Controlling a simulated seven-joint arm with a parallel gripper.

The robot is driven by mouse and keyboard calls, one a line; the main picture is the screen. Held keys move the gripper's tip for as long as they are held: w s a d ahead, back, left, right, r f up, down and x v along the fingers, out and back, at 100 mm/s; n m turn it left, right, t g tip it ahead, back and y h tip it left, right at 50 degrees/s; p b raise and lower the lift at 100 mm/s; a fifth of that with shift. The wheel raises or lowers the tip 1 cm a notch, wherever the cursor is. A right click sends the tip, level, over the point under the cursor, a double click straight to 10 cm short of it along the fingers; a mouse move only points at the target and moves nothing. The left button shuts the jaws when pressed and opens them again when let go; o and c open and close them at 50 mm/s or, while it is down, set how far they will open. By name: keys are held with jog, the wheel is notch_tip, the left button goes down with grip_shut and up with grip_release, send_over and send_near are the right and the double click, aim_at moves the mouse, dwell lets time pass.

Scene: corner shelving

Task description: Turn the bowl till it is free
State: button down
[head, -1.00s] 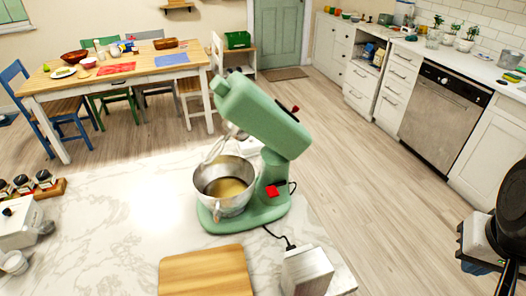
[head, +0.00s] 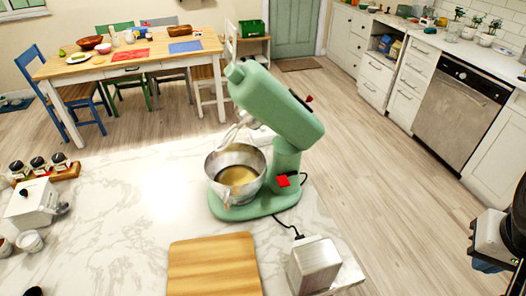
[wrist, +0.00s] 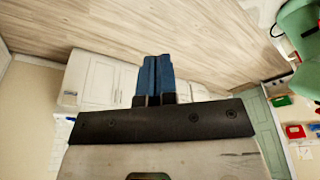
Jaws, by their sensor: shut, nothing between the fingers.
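The steel mixing bowl (head: 222,166) sits on the base of the green stand mixer (head: 272,105), with a pale yellowish mix inside. The mixer's head is tilted up, and the whisk (head: 236,132) hangs above the bowl's rim. My gripper (wrist: 154,62) shows in the wrist view with its two blue fingers shut together and nothing between them. It is away from the bowl, over the wooden floor. Part of the green mixer (wrist: 302,35) shows at the top right of the wrist view. The bowl is not visible there.
A wooden board (head: 213,265) lies in front of the mixer on the marble counter (head: 120,225). A metal box (head: 313,263) stands at the front right, with a cord running to the mixer. Spice jars (head: 38,165) stand on the left. Open floor lies to the right.

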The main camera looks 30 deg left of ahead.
jog(key=c, duration=1.4)
grip_release()
jog(key=shift+o, duration=1.2)
jog(key=shift+w+a+r, duration=0.1)
jog(key=shift+w+a, duration=0.05)
jog(key=shift+a, duration=0.05)
jog(key=shift+o, duration=0.4)
jog(key=shift+w+a, duration=0.25)
jog(key=w+a+f+n, duration=0.1)
jog(key=w+a, duration=0.4)
jog(key=a, duration=0.7)
jog(key=w+a+f+n, duration=0.1)
jog(key=w+a, duration=0.3)
jog(key=a, duration=0.8)
jog(key=s+a+f, duration=0.2)
jog(key=s+a, duration=0.1)
jog(key=a, duration=0.5)
jog(key=s+a+f+n, duration=0.1)
jog(key=s+a+f, duration=0.1)
jog(key=a, duration=0.7)
jog(key=s+a+f+n+y, duration=0.1)
jog(key=s+a+f, duration=0.2)
jog(key=a, duration=0.6)
jog(key=shift+s+f, duration=0.3)
jog(key=shift+f, duration=0.45)
